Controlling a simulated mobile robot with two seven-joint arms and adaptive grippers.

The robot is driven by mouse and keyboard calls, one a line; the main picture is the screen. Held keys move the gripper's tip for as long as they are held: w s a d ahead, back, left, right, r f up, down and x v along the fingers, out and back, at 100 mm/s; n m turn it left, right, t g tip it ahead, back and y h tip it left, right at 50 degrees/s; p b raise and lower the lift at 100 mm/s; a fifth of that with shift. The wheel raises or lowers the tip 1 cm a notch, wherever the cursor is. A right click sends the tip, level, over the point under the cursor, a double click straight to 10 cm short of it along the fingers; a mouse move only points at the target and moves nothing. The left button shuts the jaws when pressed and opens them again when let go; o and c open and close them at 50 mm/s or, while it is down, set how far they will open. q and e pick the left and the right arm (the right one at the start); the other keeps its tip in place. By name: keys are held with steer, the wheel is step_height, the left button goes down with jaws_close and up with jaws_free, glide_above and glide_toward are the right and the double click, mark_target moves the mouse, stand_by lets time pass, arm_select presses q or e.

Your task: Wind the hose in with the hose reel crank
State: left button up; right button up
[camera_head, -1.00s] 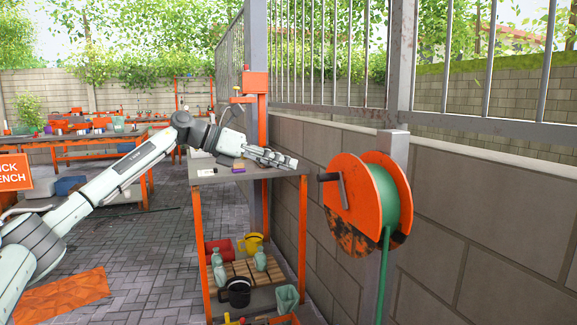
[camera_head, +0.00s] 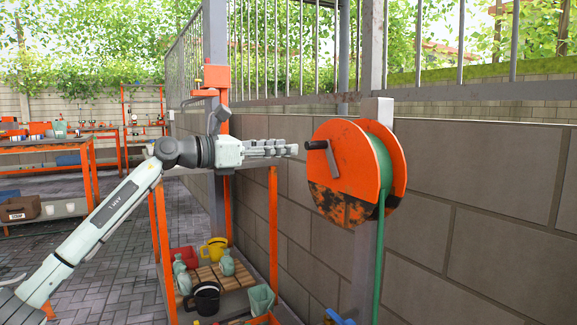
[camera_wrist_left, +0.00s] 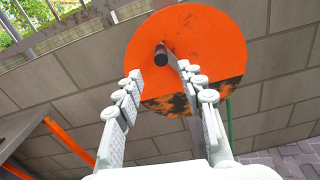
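The hose reel (camera_head: 350,180) is an orange disc with worn dark patches, mounted on a grey post by the wall. Green hose (camera_head: 379,250) is on its drum and hangs straight down. The dark crank (camera_head: 332,160) has a handle pointing left, toward my left gripper (camera_head: 294,149). In the left wrist view, the crank handle (camera_wrist_left: 161,54) lies just beyond and between the spread fingertips of the left gripper (camera_wrist_left: 159,70). The fingers are open and hold nothing; I see no clear contact. My right gripper is not in view.
A grey-topped orange workbench (camera_head: 259,162) stands below my left arm, with bottles and pots on its lower shelf (camera_head: 225,280). The block wall (camera_head: 480,200) runs behind the reel. A blue item (camera_head: 338,317) shows at the bottom edge.

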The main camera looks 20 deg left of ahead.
mark_target(303, 145)
arm_select(q)
steer(key=shift+d+r, duration=0.1)
steer(key=shift+d, duration=0.05)
steer(key=shift+w+d, duration=0.25)
steer(key=shift+w, duration=0.1)
steer(key=x, duration=0.7)
steer(key=shift+p, duration=0.35)
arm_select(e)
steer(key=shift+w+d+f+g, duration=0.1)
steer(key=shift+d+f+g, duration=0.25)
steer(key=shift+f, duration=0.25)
arm_select(q)
steer(key=shift+c, duration=0.6)
jaws_close()
